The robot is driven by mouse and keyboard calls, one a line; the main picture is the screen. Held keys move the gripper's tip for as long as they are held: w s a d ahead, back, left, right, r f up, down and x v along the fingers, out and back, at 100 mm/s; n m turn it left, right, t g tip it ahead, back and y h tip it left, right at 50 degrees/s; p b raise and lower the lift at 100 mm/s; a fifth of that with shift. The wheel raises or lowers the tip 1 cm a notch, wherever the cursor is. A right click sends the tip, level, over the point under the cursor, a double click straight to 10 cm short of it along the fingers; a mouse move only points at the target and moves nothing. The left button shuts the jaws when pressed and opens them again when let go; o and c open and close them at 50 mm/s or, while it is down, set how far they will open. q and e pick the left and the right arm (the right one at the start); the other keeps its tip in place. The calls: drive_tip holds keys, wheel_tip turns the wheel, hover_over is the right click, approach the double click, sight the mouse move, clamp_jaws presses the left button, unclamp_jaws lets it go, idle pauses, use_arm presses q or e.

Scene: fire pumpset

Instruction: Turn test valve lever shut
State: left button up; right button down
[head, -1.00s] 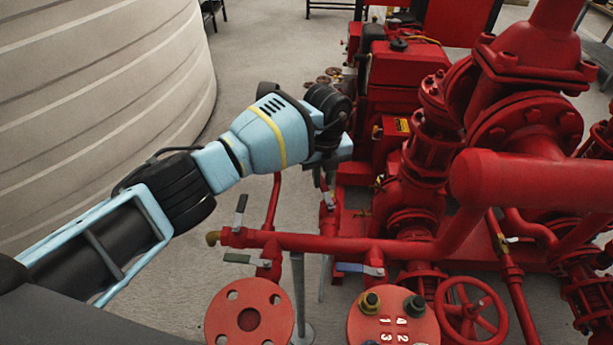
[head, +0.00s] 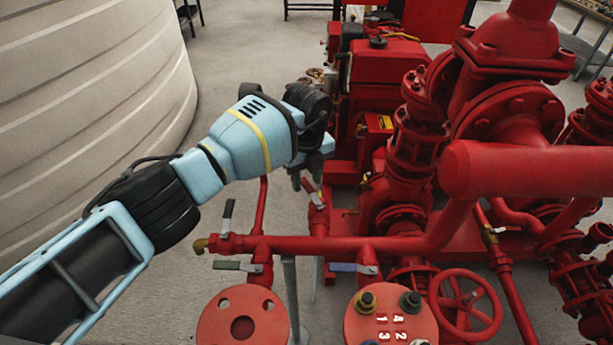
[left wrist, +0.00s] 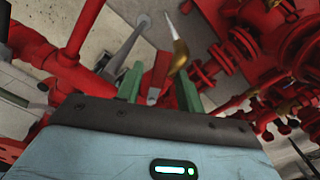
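My left gripper (head: 308,184) reaches in from the left, pointing down beside a small valve (head: 318,202) on a thin red pipe. In the left wrist view its two green fingers (left wrist: 159,88) are apart, with a brass-coloured part with a pale pointed tip (left wrist: 180,55) showing between and beyond them. I cannot tell whether they touch it. Other levers on the red pipework are a grey upright one (head: 228,210), an olive one lying sideways (head: 237,266) and a blue one lying sideways (head: 353,267). Which one is the test valve lever is not clear. My right gripper is out of view.
A horizontal red pipe (head: 330,245) runs in front of the gripper. Red flanges (head: 242,325), a handwheel (head: 466,305) and a thick pipe (head: 530,172) crowd the front and right. A large pale tank (head: 90,100) stands left, with open floor (head: 240,60) beyond the gripper.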

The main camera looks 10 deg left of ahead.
sight(307, 184)
use_arm(q)
wheel_tip(307, 184, up, 8)
idle(0.7)
drive_tip(key=shift+f, duration=0.1)
drive_tip(key=shift+c, duration=0.5)
